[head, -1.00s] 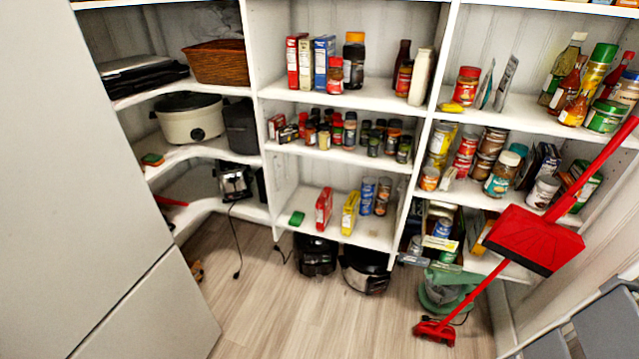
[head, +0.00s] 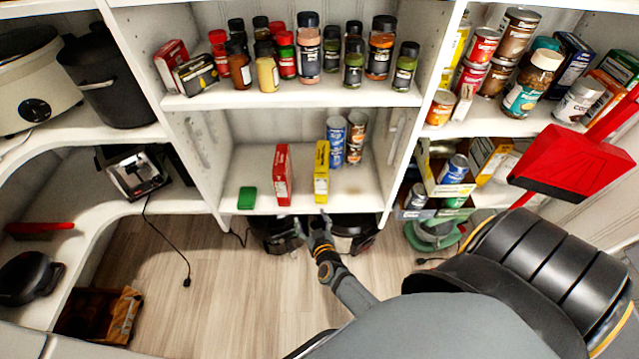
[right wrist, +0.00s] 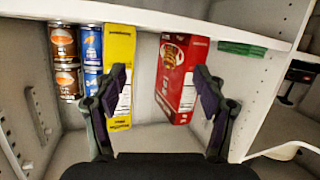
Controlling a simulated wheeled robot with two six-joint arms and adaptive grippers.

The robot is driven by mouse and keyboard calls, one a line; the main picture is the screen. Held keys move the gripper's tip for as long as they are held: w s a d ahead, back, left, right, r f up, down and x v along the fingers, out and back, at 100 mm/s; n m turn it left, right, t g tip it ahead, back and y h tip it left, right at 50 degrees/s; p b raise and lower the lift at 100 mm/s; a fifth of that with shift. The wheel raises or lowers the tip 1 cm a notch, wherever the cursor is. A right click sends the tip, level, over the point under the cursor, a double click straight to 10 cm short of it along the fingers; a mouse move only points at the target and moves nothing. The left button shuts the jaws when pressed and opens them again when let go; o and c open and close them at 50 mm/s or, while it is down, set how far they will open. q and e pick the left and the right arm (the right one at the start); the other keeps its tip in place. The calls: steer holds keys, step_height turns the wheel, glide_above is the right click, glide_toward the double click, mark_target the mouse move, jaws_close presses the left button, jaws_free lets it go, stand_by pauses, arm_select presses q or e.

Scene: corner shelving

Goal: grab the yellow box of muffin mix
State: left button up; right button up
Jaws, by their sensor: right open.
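The yellow box of muffin mix (head: 321,172) stands upright on the low middle shelf, between a red box (head: 283,175) and some cans. My right gripper (head: 313,222) is open and empty, in front of that shelf and just below the yellow box in the head view. The right wrist view looks upside down. There the yellow box (right wrist: 120,45) is behind the left finger, which hides part of it. The red box (right wrist: 180,75) shows between the open fingers (right wrist: 160,80). My left gripper is not in view.
Blue and brown cans (head: 337,142) stand behind and right of the yellow box. A green box (head: 246,198) lies at the shelf's left front. A shelf of spice jars (head: 307,48) is above. Dark appliances (head: 275,232) sit on the floor below. The shelf's right front is clear.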

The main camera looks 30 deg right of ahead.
mark_target(323, 180)
steer(key=w+d+r+m+h+b, duration=0.1)
steer(key=d+r+h, duration=0.1)
steer(key=w+d+r+m+h+b, duration=0.1)
steer(key=d+r+m+h+b, duration=0.1)
steer(key=r, duration=0.1)
steer(key=w+d+r+m+h+b, duration=0.1)
steer(key=d+r+m+h+b, duration=0.1)
steer(key=r+h, duration=0.1)
steer(key=shift+d+r, duration=0.1)
steer(key=shift+r, duration=0.15)
steer(key=shift+r+m, duration=0.2)
steer(key=shift+m, duration=0.1)
steer(key=b+x, duration=0.1)
steer(key=x, duration=0.3)
steer(key=shift+w+d, duration=0.25)
steer(key=shift+w, duration=0.05)
steer(key=shift+w+d, duration=0.25)
steer(key=shift+w, duration=0.1)
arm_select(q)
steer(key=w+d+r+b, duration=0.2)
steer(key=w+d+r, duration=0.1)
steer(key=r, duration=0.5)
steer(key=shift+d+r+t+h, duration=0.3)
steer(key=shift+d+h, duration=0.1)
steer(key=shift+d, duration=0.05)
arm_select(e)
steer(key=x, duration=0.5)
steer(key=shift+w+a, duration=0.1)
steer(key=shift+a, duration=0.15)
